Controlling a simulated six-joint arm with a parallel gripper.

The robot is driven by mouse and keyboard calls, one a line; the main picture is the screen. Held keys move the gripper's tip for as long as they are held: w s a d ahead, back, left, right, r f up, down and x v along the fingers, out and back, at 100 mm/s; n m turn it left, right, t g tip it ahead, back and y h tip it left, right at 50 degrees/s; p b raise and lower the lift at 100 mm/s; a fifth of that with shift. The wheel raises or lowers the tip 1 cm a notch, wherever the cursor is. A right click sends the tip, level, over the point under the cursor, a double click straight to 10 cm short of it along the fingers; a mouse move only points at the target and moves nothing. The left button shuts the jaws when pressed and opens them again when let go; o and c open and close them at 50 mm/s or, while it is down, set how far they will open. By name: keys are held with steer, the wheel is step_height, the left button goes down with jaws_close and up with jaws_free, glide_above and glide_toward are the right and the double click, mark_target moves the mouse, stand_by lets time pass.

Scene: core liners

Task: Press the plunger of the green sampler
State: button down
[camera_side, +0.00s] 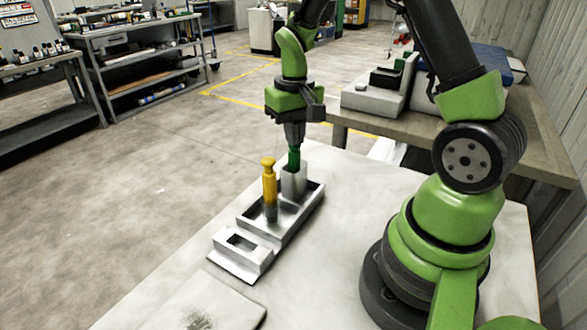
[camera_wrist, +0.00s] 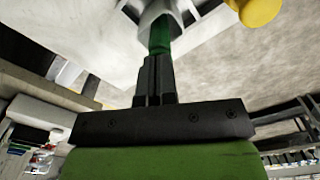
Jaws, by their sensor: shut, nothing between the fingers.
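The green sampler (camera_side: 294,160) stands upright in a pale grey holder block (camera_side: 293,184) at the far end of a metal tray. My gripper (camera_side: 294,144) points straight down with its fingers shut and empty, right at the top of the green sampler. In the wrist view my shut fingers (camera_wrist: 158,62) meet the green sampler (camera_wrist: 160,36); whether they touch it or how far it is pressed I cannot tell. A yellow sampler (camera_side: 269,180) stands upright beside it, nearer the side camera; its yellow top also shows in the wrist view (camera_wrist: 258,10).
The metal tray (camera_side: 310,201) lies on a white table (camera_side: 350,200), with an empty square slot (camera_side: 242,241) at its near end. A flat pale slab (camera_side: 205,305) lies in front. A bench with grey equipment (camera_side: 378,98) stands behind. The table right of the tray is clear.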

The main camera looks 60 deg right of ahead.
steer(key=shift+r, duration=3.4)
steer(key=s+a+r+n+t+y, duration=0.2)
steer(key=s+a+r+t, duration=0.5)
steer(key=s+a+r, duration=0.3)
steer(key=s+a, duration=0.2)
steer(key=s, duration=0.2)
steer(key=shift+a, duration=0.25)
